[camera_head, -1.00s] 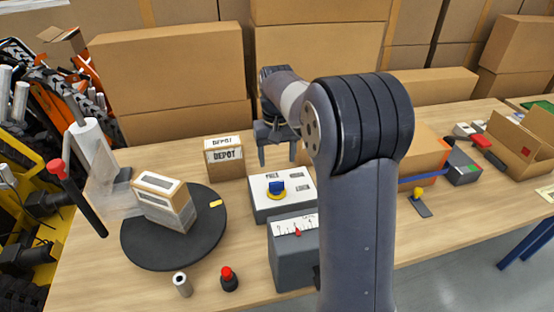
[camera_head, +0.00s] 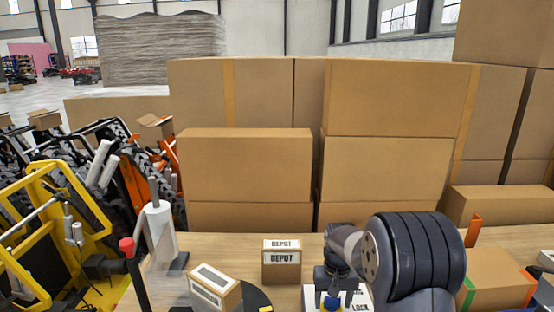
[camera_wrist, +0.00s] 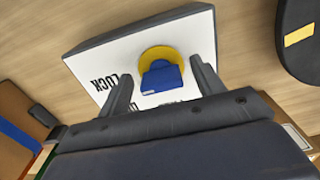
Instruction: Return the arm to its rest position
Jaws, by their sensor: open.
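My gripper (camera_head: 335,297) is open and empty, with its fingers pointing down over a white-topped panel (camera_head: 310,298) on the table. In the wrist view my gripper (camera_wrist: 161,70) has its two fingers apart. A blue knob (camera_wrist: 162,78) on a yellow round base (camera_wrist: 158,53) appears between them, on the panel (camera_wrist: 95,65) marked LOCK. In the head view the knob (camera_head: 332,305) is just below the fingertips, near the bottom edge. I cannot tell the exact gap between fingers and knob. My arm is bent, at the lower right.
A DEPOT box (camera_head: 281,262) stands behind and left of the gripper. An orange-sided box (camera_head: 497,280) is to the right. Large cartons (camera_head: 245,165) stack behind the table. The space above the table is open.

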